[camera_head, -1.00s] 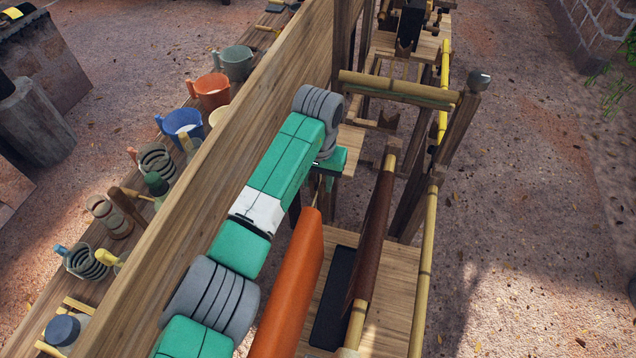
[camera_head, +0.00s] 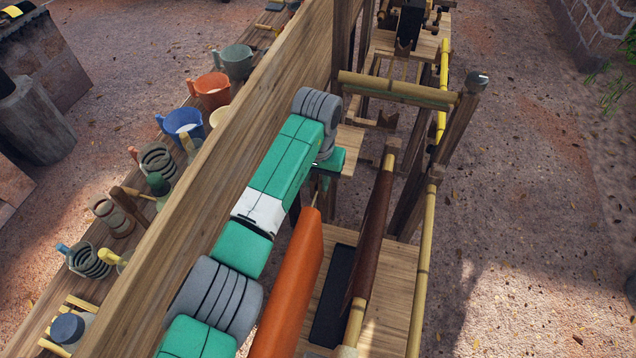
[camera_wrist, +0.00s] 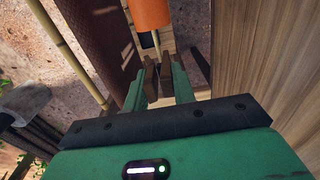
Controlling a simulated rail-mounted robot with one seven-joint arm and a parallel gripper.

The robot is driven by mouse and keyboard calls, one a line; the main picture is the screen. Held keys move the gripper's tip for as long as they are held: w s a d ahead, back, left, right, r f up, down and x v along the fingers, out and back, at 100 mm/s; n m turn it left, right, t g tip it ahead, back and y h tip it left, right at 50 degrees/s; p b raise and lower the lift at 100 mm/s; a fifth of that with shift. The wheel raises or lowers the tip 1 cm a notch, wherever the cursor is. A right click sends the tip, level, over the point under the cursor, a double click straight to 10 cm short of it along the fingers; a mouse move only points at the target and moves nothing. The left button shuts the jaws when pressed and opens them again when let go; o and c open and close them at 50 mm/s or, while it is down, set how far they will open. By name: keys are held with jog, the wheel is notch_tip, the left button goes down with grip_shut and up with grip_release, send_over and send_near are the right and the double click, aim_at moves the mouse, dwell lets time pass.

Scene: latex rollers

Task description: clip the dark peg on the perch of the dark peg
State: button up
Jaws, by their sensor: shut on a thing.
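My gripper (camera_wrist: 159,88) shows in the wrist view as two green fingers. Between them is the dark peg (camera_wrist: 151,77), a dark brown wooden piece with two upright legs, held with the fingers closed on its sides. Just beyond it are the end of an orange roller (camera_wrist: 149,14) and a thin pale rod. In the head view the fingers and peg are hidden behind my green arm; only the green wrist part shows. I cannot tell which part is the dark peg's perch.
The orange roller (camera_head: 292,285) slopes beside my arm, with a brown roller (camera_head: 374,225) to its right. A long wooden board (camera_head: 215,150) runs along the left. Bamboo rails (camera_head: 425,265) and a crossbar (camera_head: 400,88) stand right and behind. Mugs (camera_head: 212,90) line a shelf at left.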

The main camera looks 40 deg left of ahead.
jog(key=shift+o, duration=0.2)
jog(key=shift+c, duration=1.1)
jog(key=shift+r, duration=0.1)
notch_tip(320, 180, up, 5)
jog(key=p, duration=0.5)
jog(key=shift+d, duration=0.15)
jog(key=shift+w, duration=0.1)
